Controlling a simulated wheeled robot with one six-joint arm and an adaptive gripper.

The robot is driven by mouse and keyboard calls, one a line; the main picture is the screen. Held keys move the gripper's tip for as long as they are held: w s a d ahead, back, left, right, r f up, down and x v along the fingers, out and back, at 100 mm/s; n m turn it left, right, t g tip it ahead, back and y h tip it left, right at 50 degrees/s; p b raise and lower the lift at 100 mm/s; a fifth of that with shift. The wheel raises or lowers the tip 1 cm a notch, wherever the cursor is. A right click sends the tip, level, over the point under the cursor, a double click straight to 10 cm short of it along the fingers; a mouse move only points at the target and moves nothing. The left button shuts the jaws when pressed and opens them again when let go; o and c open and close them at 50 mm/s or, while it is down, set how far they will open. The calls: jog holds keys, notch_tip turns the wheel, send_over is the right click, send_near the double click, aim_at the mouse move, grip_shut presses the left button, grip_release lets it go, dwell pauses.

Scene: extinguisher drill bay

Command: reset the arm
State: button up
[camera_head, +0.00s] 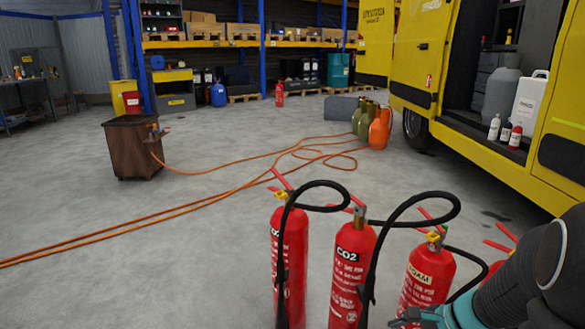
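My arm comes in at the lower right, dark grey with a teal part near its end. The visible part of my gripper (410,319) is at the bottom edge, in front of the fire extinguishers. It is cut off by the frame, so its fingers do not show clearly. Red extinguishers stand in a row: a left one marked CO2 (293,250), a middle one marked CO2 (349,262) and a right one marked FOAM (424,275). Another is partly hidden behind my arm. I cannot tell whether my gripper touches any of them.
Orange hoses (215,200) cross the floor from a brown bin (128,150). A yellow van (480,125) with its side open stands at the right. Orange and green containers (379,130) stand near its wheel. Shelving (240,42) lines the back.

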jog(key=s+a+r+n+h+p, duration=0.1)
jog(key=s+a+r+n+h, duration=0.1)
jog(key=s+r+n, duration=0.3)
jog(key=s+a+r+n+t+h+p, duration=0.1)
jog(key=s+a+r+n+h, duration=0.1)
jog(key=r+n, duration=0.4)
jog(key=s+a+r+n+h+p, duration=0.1)
jog(key=s+a+r+n+h, duration=0.1)
jog(key=s+a+r+n, duration=0.2)
jog(key=s+r+n, duration=0.2)
jog(key=s+r, duration=0.1)
jog(key=shift+s+r+h, duration=0.3)
jog(key=shift+h, duration=0.1)
jog(key=c, duration=0.3)
jog(key=shift+d, duration=0.15)
